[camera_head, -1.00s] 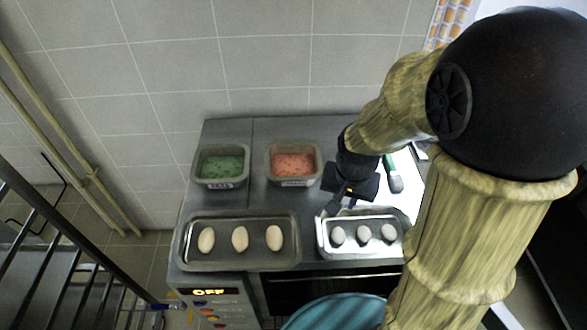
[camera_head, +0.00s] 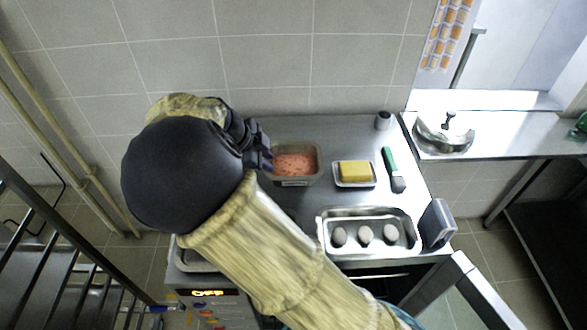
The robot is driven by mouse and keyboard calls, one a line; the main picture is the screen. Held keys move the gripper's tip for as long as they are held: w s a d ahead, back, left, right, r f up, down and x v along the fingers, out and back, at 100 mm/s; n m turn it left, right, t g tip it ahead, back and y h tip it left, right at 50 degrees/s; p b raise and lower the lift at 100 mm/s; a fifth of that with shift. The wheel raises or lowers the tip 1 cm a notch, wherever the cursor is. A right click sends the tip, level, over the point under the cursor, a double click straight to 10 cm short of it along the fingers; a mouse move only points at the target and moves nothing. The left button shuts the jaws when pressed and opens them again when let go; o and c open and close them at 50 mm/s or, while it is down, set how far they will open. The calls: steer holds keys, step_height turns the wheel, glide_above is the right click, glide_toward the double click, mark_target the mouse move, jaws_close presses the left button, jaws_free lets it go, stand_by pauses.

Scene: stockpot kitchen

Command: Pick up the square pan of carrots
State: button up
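The square pan of carrots (camera_head: 297,182) is a small grey pan with orange-red bits in it and a label on its front. It stands upright on the steel counter near the back. My gripper (camera_head: 266,159) is at the pan's left rim, with its fingertips close to or over that edge. I cannot tell whether it touches the rim or how far apart the fingers are. My arm hides part of the counter to the left of the pan.
A yellow block on a small tray (camera_head: 354,184), a green-handled brush (camera_head: 394,170) and a tray (camera_head: 326,240) with three pale egg-shaped things are to the right. A small cup (camera_head: 383,121) is at the back. My arm covers most of another tray at left front.

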steer(key=p, duration=0.1)
glide_above(296, 183)
steer(key=s+a, duration=0.2)
steer(key=a, duration=0.1)
step_height(296, 183, down, 10)
steer(key=shift+w+d+f, duration=0.1)
steer(key=shift+d, duration=0.05)
steer(key=shift+p+x, duration=0.55)
steer(key=shift+x, duration=2.25)
steer(key=shift+f, duration=0.1)
jaws_close()
